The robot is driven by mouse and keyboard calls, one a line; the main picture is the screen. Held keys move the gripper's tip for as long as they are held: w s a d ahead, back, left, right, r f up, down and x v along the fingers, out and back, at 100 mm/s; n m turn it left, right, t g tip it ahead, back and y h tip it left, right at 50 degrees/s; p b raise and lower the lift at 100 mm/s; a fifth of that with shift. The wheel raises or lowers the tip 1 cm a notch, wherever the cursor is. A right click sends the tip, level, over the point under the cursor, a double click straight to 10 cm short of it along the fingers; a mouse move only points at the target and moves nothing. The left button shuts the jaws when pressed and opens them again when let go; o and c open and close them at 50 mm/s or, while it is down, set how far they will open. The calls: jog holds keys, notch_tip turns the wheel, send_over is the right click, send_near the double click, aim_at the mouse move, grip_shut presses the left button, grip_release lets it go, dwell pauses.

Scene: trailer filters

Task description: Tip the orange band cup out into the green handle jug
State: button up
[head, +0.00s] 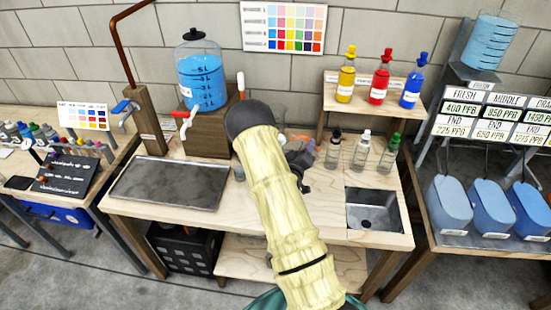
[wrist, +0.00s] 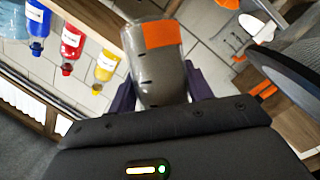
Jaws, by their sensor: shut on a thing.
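My gripper (wrist: 158,88) is shut on the orange band cup (wrist: 150,62), a grey, see-through cup with an orange patch near its upper end in the wrist view. A dark purple finger is on each side of it. The wrist picture is strongly rolled, so I cannot tell how far the cup is tilted, and I cannot make out its contents. In the head view my pale arm hides most of my gripper (head: 301,158) above the middle bench. I cannot pick out the green handle jug in either view.
The bench holds a metal tray (head: 170,184), a blue water tank (head: 202,80) and a sink (head: 374,210). Clear bottles (head: 361,150) stand right of my gripper. A shelf (head: 345,90) behind them carries yellow, red and blue bottles. Blue containers (head: 492,208) stand on the right table.

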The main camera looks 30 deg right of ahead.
jog(key=shift+s+d+r+n+t, duration=0.1)
jog(key=shift+s+r+n+t, duration=0.05)
jog(key=shift+r+n+t, duration=0.2)
jog(key=shift+f+n, duration=0.25)
jog(key=shift+f, duration=0.05)
jog(key=shift+f+n+h+b, duration=0.4)
jog(key=shift+f+n, duration=0.1)
dwell(0.7)
jog(key=shift+f, duration=0.15)
jog(key=shift+s+d+t, duration=0.1)
jog(key=shift+d+t, duration=0.05)
jog(key=shift+t, duration=0.1)
jog(key=shift+w+a+r+n, duration=0.2)
jog(key=shift+n, duration=0.1)
jog(key=shift+s+d+r, duration=0.1)
jog(key=shift+d, duration=0.1)
jog(key=shift+a+r+n+h+p, duration=0.15)
jog(key=shift+r+n+h+p, duration=0.15)
jog(key=shift+n, duration=0.2)
dwell(0.7)
jog(key=shift+d, duration=0.3)
